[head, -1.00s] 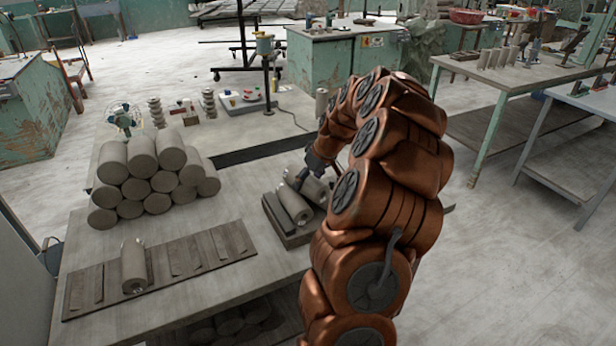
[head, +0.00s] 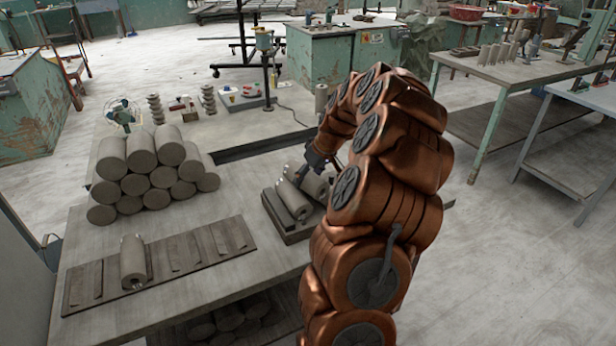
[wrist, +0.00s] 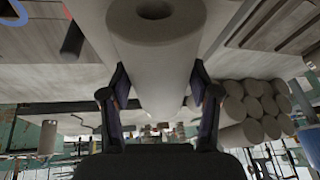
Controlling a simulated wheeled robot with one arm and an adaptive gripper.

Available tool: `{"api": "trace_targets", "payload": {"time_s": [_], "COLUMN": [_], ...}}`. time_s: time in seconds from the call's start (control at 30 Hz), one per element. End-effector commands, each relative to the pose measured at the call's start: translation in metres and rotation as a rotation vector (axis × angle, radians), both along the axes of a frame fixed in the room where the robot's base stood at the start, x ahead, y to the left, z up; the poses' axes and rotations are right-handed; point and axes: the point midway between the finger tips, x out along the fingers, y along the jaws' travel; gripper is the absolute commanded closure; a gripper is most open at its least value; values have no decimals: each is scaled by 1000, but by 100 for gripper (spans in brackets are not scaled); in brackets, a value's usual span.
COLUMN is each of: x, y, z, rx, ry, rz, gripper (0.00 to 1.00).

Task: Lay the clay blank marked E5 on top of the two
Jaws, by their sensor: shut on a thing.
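My gripper (wrist: 160,92) is shut on a grey clay cylinder (wrist: 152,60) with a round hole in its end; a dark finger shows on each side of it in the wrist view. In the head view my gripper (head: 312,168) is over a low dark slab (head: 298,236) on the table. One clay blank (head: 293,202) lies on the slab, and another blank (head: 316,184) shows just right of it, partly covered by my arm. I cannot tell whether this right one is the held one. No E5 mark can be read.
A pile of clay cylinders (head: 141,152) stands at the left, also in the wrist view (wrist: 252,110). A slatted board (head: 204,262) in front bears one blank (head: 132,262). Tools and small pots (head: 245,97) stand at the back. The table between board and pile is clear.

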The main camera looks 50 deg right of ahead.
Motion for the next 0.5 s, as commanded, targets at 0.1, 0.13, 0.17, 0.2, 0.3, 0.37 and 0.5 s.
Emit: {"api": "trace_targets", "payload": {"time_s": [0.1,0.13,0.17,0.2,0.3,0.37,0.5], "x": [0,0,0,0,0,0,0], "y": [2,2,2,2,2,2,2], "z": [-5,-5,-6,-6,-7,-8,-9], "rx": [4,4,4,4,3,3,4], "ry": [5,5,5,5,5,6,6], "rz": [3,3,3,3,4,4,5], "gripper": [100,100,100,100,100,100,100]}}
